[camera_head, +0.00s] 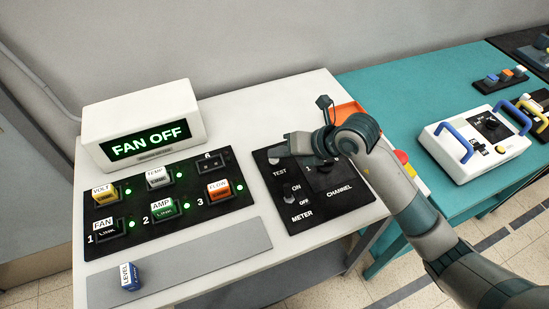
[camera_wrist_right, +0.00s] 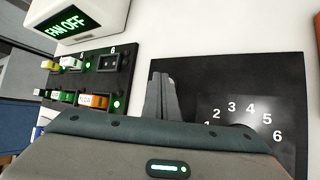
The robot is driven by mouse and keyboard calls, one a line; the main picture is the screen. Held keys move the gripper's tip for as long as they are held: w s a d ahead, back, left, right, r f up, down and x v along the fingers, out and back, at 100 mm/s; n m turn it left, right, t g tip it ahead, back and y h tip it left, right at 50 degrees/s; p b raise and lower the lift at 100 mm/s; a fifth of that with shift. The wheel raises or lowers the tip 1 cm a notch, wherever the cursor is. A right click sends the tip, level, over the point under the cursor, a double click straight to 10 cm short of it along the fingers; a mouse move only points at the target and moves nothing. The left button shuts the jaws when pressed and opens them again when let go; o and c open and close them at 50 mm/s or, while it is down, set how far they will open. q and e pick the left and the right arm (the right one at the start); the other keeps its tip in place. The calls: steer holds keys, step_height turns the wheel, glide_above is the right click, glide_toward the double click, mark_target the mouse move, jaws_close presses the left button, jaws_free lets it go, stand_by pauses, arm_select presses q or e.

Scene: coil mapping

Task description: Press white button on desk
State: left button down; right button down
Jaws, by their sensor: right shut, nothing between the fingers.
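A black meter panel (camera_head: 325,205) lies on the white desk, with TEST, ON/OFF, METER and CHANNEL labels. A small whitish button (camera_head: 273,161) shows just above the TEST label, partly hidden by my right gripper. My right gripper (camera_head: 278,149) is shut and empty, its fingertips over the panel's upper left corner, close to the button. I cannot tell whether they touch it. In the right wrist view the closed fingers (camera_wrist_right: 162,98) stand over the panel's left part, left of the numbered channel dial, and the button is not clearly seen. My left gripper is not in view.
Left of the panel lies a black board (camera_head: 190,215) with labelled blocks and green lights. Behind it a white box (camera_head: 100,122) reads FAN OFF. A blue LEVEL block (camera_head: 129,277) lies on a grey strip (camera_head: 205,266). A teal table (camera_head: 400,90) holds a white device (camera_head: 480,170).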

mark_target(275, 160)
steer(key=shift+s+d+f+b, duration=0.1)
steer(key=shift+d+f+b, duration=0.2)
steer(key=shift+f+b, duration=0.35)
steer(key=shift+f, duration=0.15)
stand_by(0.9)
steer(key=shift+a+r+p, duration=0.3)
steer(key=shift+r+p, duration=0.05)
steer(key=shift+r, duration=0.05)
steer(key=shift+w+a+r, duration=0.25)
steer(key=shift+a, duration=0.15)
steer(key=shift+r+p, duration=0.1)
steer(key=shift+p, duration=0.2)
steer(key=shift+w+a+r+p, duration=0.1)
steer(key=shift+a+r+p, duration=0.05)
steer(key=shift+r+p, duration=1.95)
steer(key=shift+r, duration=0.5)
